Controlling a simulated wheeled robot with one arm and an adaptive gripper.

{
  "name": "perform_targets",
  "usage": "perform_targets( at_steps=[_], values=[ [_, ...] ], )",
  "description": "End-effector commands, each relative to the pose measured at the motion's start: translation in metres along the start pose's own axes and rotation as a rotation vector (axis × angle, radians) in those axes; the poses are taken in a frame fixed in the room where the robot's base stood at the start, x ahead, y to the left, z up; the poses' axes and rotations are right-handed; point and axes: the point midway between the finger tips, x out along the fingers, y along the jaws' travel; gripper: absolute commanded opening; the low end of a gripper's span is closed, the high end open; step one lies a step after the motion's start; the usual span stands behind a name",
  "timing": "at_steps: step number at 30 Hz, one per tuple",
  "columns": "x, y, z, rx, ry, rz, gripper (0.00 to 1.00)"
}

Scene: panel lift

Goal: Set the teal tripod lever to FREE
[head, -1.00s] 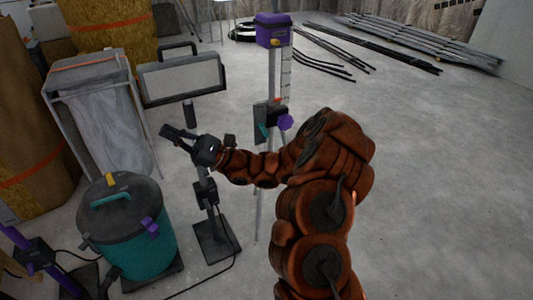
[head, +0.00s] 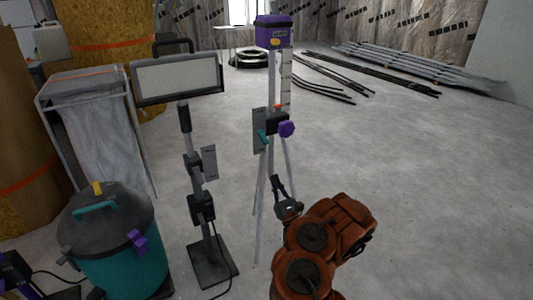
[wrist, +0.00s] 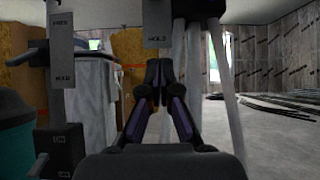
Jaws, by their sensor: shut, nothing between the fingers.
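The teal lever (head: 262,137) is on the tripod (head: 271,165), tilted up and left across a grey label plate (head: 259,117). I cannot read the plate in the head view. In the wrist view, the lower part of a plate (wrist: 155,20) reads HOLD; the lever is not visible there. My gripper (head: 276,180) is shut and empty, in front of the tripod legs and below the lever. In the wrist view its fingertips (wrist: 160,64) meet below the HOLD plate.
A work lamp stand (head: 197,170) with its own plate (wrist: 62,45), marked FREE and a blurred lower word, stands left of the tripod. A teal vacuum (head: 115,240) is at the lower left. A purple knob (head: 287,129) sits right of the lever.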

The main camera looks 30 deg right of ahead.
Motion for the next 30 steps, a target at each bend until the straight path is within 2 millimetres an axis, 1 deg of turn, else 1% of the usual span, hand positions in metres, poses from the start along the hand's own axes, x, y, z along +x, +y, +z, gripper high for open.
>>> perform_targets(
  at_steps=[7,11,23,30],
  values=[
    [0.002,0.001,0.001,0.002,-0.001,0.002,0.0],
    [0.009,0.002,0.0,0.003,-0.002,0.005,0.0],
    [0.061,0.002,-0.001,0.002,-0.003,0.005,0.0],
    [0.097,0.003,-0.001,0.002,-0.005,0.006,0.0]
  ],
)
